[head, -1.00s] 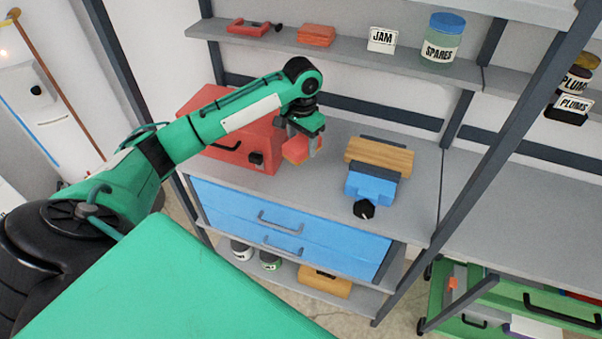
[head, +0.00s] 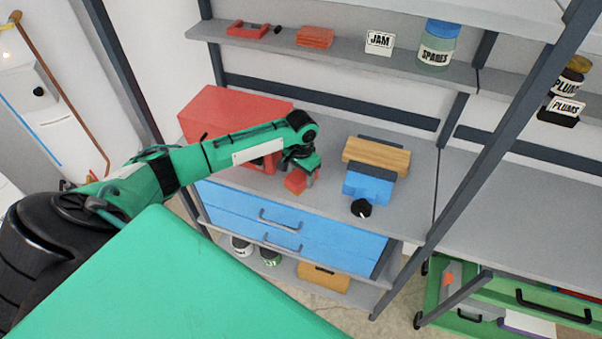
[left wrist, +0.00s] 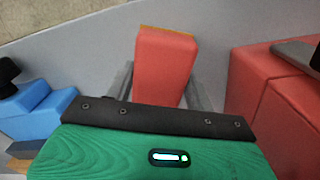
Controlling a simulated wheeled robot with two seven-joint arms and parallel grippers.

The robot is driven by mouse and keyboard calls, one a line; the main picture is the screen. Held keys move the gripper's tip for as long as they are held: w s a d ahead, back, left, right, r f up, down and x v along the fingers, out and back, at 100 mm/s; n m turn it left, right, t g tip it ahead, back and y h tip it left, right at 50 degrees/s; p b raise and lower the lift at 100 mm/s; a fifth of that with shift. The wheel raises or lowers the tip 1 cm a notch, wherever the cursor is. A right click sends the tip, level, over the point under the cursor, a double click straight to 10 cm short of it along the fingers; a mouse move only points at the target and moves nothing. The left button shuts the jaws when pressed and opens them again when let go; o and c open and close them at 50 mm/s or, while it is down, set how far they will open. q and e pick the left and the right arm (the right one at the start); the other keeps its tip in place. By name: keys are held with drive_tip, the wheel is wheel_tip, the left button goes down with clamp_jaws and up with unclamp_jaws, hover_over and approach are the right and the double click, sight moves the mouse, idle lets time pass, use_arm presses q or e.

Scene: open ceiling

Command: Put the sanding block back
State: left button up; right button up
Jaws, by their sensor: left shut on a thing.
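The red sanding block (head: 295,183), with a thin orange-tan edge in the left wrist view (left wrist: 165,65), is held between the fingers of my left gripper (head: 300,178). The gripper is shut on it near the front edge of the grey worktop (head: 325,160), above the blue drawers. Whether the block touches the worktop is unclear. My right gripper is not in view.
A red toolbox (head: 228,112) stands on the worktop behind my left wrist. A blue vise-like tool (head: 368,187) with a wooden block (head: 376,156) is to the right. The upper shelf (head: 345,54) holds an orange-red stack (head: 314,38), a JAM sign (head: 379,42) and a SPARES jar (head: 437,50).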

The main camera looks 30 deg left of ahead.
sight(301, 173)
use_arm(q)
drive_tip(key=o, duration=1)
drive_tip(key=shift+f, duration=0.1)
drive_tip(key=shift+c, duration=0.2)
wheel_tip(301, 173, up, 12)
drive_tip(key=b, duration=0.2)
